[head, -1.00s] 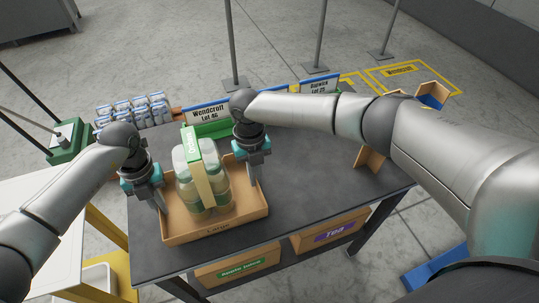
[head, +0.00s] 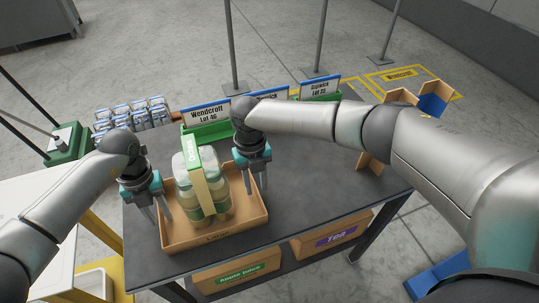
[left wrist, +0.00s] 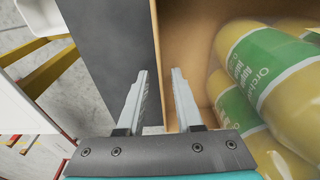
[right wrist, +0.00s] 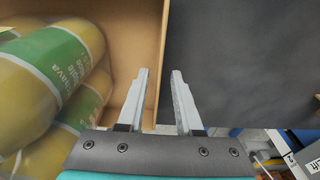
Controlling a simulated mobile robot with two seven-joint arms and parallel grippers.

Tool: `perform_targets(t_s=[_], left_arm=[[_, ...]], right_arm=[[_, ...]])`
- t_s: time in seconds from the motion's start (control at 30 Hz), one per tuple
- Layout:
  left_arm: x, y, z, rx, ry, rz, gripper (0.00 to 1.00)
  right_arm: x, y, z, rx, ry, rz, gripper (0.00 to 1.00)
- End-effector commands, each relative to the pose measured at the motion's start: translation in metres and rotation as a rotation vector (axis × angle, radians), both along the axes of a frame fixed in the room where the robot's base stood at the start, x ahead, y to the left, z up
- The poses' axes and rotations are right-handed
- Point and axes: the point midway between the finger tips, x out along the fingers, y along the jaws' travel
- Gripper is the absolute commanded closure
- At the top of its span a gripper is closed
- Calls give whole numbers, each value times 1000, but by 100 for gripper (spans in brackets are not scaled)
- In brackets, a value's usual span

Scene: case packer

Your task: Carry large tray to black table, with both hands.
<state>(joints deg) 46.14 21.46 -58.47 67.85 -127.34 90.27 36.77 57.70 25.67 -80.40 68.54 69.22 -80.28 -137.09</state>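The large tray (head: 243,226) is a shallow tan box marked "Large" at its front. It rests on the dark-topped table (head: 310,200) and holds several pale yellow bottles (head: 218,190) under a green-and-tan carrier. My left gripper (head: 161,216) is open at the tray's left wall, and the left wrist view shows that wall's edge (left wrist: 158,60) between the fingers. My right gripper (head: 254,184) is open at the right wall; its edge (right wrist: 160,75) lies between the fingers in the right wrist view. Neither gripper visibly pinches the wall.
Green bins with name signs (head: 209,115) stand along the table's back edge. Open cardboard pieces (head: 372,162) are at its right. A white table (head: 30,195) with yellow legs is at the left. Boxes marked Apple Juice (head: 238,273) and Tea (head: 335,237) sit below the tabletop.

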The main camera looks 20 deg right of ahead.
Motion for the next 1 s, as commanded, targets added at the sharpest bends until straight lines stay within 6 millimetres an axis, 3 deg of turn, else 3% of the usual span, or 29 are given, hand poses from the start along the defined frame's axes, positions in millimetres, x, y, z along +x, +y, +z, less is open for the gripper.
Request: perform_targets(t_s=[0.27, 0.7, 1.0], left_arm=[[1, -1, 6, -3, -2, -2, 66], [12, -1, 90, -2, -5, -1, 66], [15, -1, 119, -1, 0, 0, 66]], right_arm=[[0, 1, 0, 3, -1, 2, 66], [0, 2, 0, 3, -1, 2, 66], [1, 2, 3, 4, -1, 2, 66]])
